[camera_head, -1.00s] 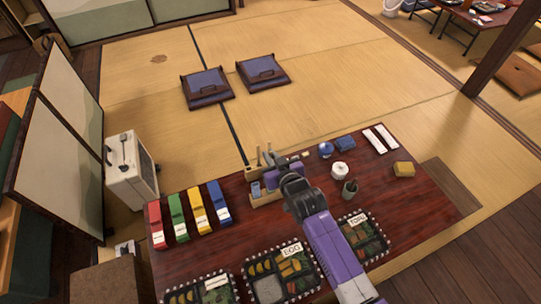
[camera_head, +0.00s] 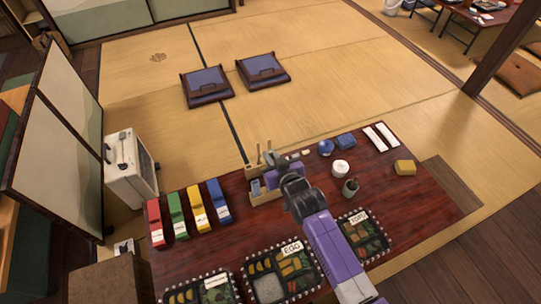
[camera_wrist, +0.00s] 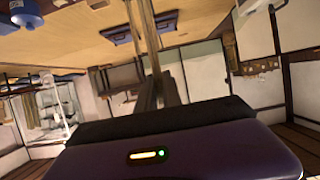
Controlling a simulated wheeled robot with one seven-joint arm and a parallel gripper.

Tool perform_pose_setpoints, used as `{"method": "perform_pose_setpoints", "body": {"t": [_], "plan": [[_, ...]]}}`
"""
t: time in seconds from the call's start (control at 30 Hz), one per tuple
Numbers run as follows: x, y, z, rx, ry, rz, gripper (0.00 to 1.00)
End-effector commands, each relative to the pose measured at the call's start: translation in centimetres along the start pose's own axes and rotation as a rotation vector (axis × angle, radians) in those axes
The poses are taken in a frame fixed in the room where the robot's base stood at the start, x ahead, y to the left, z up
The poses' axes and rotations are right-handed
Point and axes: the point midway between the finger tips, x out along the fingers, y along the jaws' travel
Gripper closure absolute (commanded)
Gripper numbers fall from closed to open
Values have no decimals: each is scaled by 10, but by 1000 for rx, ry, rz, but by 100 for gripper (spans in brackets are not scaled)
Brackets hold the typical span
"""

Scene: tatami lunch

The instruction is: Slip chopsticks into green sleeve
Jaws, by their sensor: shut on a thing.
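The green sleeve (camera_head: 177,216) lies on the dark red table, second from the left in a row between the red sleeve (camera_head: 155,222) and the yellow sleeve (camera_head: 195,210). My gripper (camera_head: 272,163) is over the wooden holder (camera_head: 266,197), to the right of the sleeves. In the wrist view my gripper (camera_wrist: 155,95) is shut on thin wooden chopsticks (camera_wrist: 149,35), which stick out past the fingers. In the head view the gripper hides part of the holder, and the tips of the chopsticks are hard to make out.
The blue sleeve (camera_head: 219,201) is nearest the holder. Lunch boxes (camera_head: 281,272) line the front edge. A white roll (camera_head: 340,167), a dark cup (camera_head: 350,188) and a yellow block (camera_head: 405,167) stand to the right. The table between sleeves and holder is clear.

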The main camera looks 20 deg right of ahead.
Motion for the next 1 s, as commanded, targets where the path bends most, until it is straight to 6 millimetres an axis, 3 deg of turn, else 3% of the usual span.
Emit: {"method": "perform_pose_setpoints", "body": {"t": [0.63,1.0], "plan": [[7,0,17,0,-1,0,100],[7,0,18,0,0,0,100]]}}
